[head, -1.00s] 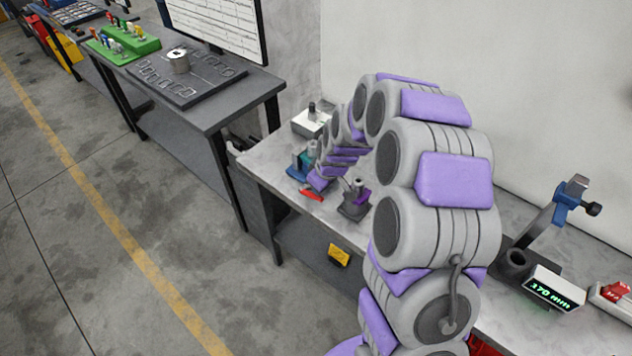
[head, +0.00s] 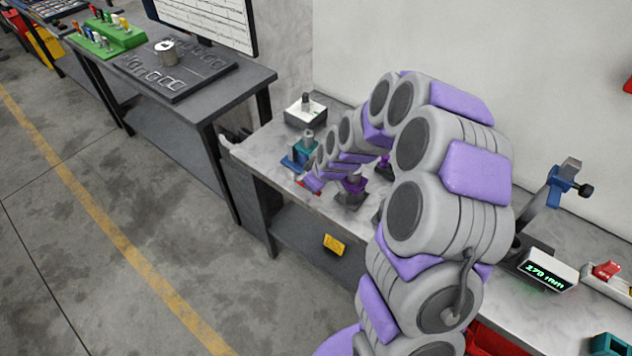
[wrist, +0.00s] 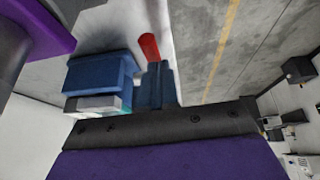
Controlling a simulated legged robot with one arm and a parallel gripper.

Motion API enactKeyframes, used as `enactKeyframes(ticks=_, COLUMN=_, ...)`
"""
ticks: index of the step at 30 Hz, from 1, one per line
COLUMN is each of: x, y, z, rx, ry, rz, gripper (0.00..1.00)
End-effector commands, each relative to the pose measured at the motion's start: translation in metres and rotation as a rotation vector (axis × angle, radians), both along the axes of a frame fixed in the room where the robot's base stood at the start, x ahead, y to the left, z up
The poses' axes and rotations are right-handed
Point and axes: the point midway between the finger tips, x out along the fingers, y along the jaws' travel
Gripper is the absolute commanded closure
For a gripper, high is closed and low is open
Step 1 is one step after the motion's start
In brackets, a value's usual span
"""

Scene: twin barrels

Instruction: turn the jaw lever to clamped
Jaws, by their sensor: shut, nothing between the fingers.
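The jaw lever has a red handle (wrist: 150,47), seen just past my fingertips in the wrist view. In the head view only a little of the red handle (head: 309,185) shows beside my gripper. The blue clamp fixture (wrist: 100,73) with a pale and teal part sits left of the fingers in the wrist view; it also shows at the bench's far end in the head view (head: 291,163). My gripper (wrist: 158,68) is shut and empty, its tips close to the handle's near end. I cannot tell whether they touch.
A white box with a dark knob (head: 304,110) stands behind the fixture. A dark stand with a purple part (head: 352,190) is close right of my forearm. A yellow tag (head: 334,244) hangs below the bench edge. The floor at left is clear.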

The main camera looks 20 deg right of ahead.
Motion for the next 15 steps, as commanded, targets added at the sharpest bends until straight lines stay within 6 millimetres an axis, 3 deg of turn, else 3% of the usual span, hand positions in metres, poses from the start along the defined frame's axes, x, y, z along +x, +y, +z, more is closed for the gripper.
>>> enactKeyframes(ticks=8, x=0.0, y=-0.007, z=0.005, rx=0.008, ry=0.001, rz=-0.001, gripper=1.0)
enactKeyframes(ticks=15, x=-0.002, y=0.005, z=0.032, rx=-0.002, ry=0.0, rz=0.0, gripper=1.0)
